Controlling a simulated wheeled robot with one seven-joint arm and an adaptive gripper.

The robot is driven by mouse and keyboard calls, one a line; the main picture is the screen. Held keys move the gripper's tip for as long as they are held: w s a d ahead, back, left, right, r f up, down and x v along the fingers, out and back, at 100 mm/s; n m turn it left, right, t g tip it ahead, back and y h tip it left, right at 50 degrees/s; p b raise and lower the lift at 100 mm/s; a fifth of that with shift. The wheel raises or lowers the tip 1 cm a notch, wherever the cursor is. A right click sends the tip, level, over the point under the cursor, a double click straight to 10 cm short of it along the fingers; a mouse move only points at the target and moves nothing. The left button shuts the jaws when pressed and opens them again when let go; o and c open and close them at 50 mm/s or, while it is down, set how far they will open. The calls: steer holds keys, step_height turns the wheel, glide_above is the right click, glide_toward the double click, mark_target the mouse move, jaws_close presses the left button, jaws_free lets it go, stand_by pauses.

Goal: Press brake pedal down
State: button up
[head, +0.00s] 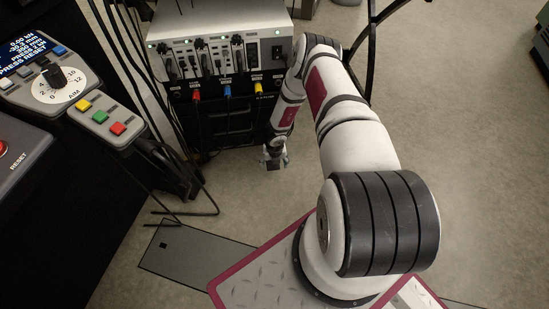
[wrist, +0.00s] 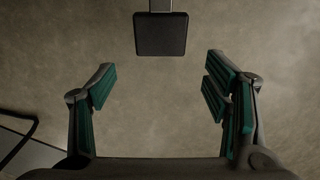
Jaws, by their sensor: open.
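A dark square pad on a grey stem, which looks like the brake pedal (wrist: 161,34), shows at the top middle of the wrist view. It lies beyond my open fingertips, roughly centred between them, with nothing touching it. My gripper (wrist: 160,85) is open and empty, with green-padded fingers on both sides. In the head view my gripper (head: 273,160) hangs low, pointing down in front of the grey instrument box. I cannot make out the pedal in the head view.
A grey instrument box (head: 222,45) with cables stands behind my gripper. A control console (head: 55,85) with a dial and coloured buttons is at left. Black cables (head: 185,212) and a grey floor plate (head: 205,262) lie at lower left. Open floor (head: 460,130) is at right.

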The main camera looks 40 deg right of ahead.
steer(key=r, duration=0.3)
steer(key=s+r, duration=0.1)
steer(key=r, duration=0.1)
steer(key=shift+a+r, duration=0.2)
steer(key=shift+r, duration=0.1)
stand_by(1.0)
